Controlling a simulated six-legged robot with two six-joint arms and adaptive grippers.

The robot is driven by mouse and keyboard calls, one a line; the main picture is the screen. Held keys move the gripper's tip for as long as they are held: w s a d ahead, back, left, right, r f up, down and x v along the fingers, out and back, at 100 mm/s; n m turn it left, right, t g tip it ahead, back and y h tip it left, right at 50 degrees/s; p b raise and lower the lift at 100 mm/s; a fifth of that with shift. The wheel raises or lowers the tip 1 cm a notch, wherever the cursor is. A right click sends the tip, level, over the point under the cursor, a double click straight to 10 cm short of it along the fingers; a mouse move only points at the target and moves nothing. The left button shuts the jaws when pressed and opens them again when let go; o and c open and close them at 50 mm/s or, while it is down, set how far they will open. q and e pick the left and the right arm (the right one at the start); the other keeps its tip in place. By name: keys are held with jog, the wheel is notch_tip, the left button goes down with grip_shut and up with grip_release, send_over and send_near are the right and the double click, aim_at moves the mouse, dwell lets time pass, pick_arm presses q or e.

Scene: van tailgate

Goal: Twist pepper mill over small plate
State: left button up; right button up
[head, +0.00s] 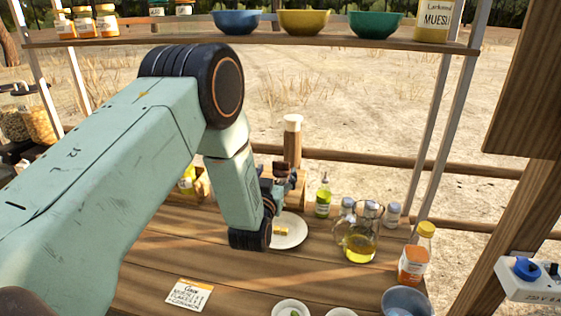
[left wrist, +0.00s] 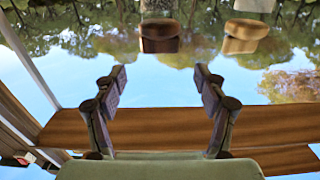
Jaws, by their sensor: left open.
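The small white plate (head: 297,240) lies on the wooden table, partly hidden by my left arm, with a small yellow piece on it. My left gripper (head: 282,180) is just behind the plate, partly hidden by its wrist. A dark brown top (head: 283,168), possibly the pepper mill's, shows by the fingers. In the left wrist view, which looks upside down, the gripper (left wrist: 160,82) is open and empty. A dark brown capped thing (left wrist: 160,38) and a light wood capped one (left wrist: 240,38) stand beyond the fingertips, apart from them. My right gripper is out of view.
A tall wooden post-like thing with a white top (head: 292,140) stands behind the gripper. A green bottle (head: 323,197), an oil jug (head: 358,245) and an orange-labelled bottle (head: 416,260) stand to the right. A shelf (head: 300,38) with bowls spans above. A card (head: 189,294) lies in front.

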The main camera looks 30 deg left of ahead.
aim_at(281, 162)
pick_arm(q)
jog(key=x, duration=0.5)
jog(key=shift+w+a+f, duration=0.1)
jog(key=shift+w+f, duration=0.2)
jog(key=shift+w+a+p, duration=0.1)
jog(key=shift+w+p, duration=0.15)
jog(key=shift+p, duration=0.05)
jog(key=shift+w+r, duration=0.15)
jog(key=shift+r, duration=0.1)
jog(key=shift+w, duration=0.1)
jog(key=shift+w+f, duration=0.1)
jog(key=shift+f, duration=0.05)
jog(key=shift+w+f, duration=0.1)
jog(key=shift+c, duration=1.1)
jog(key=shift+s+r, duration=0.2)
jog(key=c, duration=1)
